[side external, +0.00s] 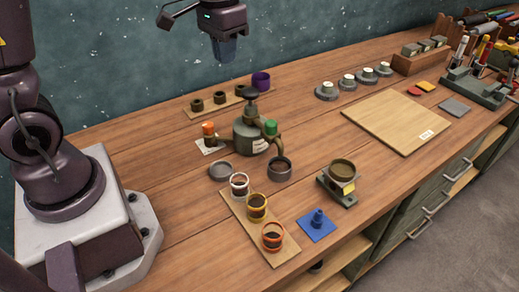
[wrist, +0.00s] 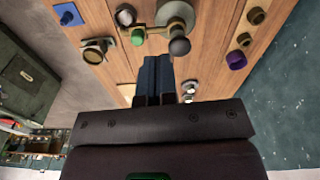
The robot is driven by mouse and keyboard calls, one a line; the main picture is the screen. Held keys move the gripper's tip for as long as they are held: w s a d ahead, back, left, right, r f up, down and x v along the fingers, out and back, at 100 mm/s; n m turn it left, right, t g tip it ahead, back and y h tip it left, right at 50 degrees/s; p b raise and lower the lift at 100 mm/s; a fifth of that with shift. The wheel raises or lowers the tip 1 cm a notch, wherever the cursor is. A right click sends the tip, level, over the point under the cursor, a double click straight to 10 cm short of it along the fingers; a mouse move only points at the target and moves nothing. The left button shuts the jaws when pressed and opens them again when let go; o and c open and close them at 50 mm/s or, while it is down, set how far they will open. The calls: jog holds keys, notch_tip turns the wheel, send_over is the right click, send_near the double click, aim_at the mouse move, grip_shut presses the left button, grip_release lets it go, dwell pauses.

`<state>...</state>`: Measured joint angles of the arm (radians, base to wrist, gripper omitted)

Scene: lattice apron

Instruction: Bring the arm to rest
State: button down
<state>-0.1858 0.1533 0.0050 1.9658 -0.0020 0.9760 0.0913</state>
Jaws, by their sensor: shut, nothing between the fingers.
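My gripper (side external: 224,58) is above the back part of the workbench, high over the table and close to the teal wall. Its fingers point down, and they are shut and empty. In the wrist view the shut fingers (wrist: 152,98) stand against the bench top, touching nothing that I can see. Below and a little right of it in the side view is a grey-green pot-like vessel (side external: 245,137) with a dark knob on top and side arms.
A board with small dark cups and a purple cup (side external: 261,81) lies at the back. A board with several rimmed jars (side external: 256,207), a blue piece (side external: 317,223) and a stand (side external: 341,178) are in front. A bare wooden board (side external: 385,122) lies right, near tool racks.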

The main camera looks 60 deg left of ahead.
jog(key=s+d+r+t, duration=0.2)
jog(key=s+d+r, duration=0.1)
jog(key=s, duration=0.4)
jog(key=s+d+r+m+t, duration=0.1)
jog(key=s+d+r+t, duration=0.2)
jog(key=s, duration=0.5)
jog(key=shift+d+r, duration=0.3)
jog(key=shift+r, duration=0.35)
dwell(0.4)
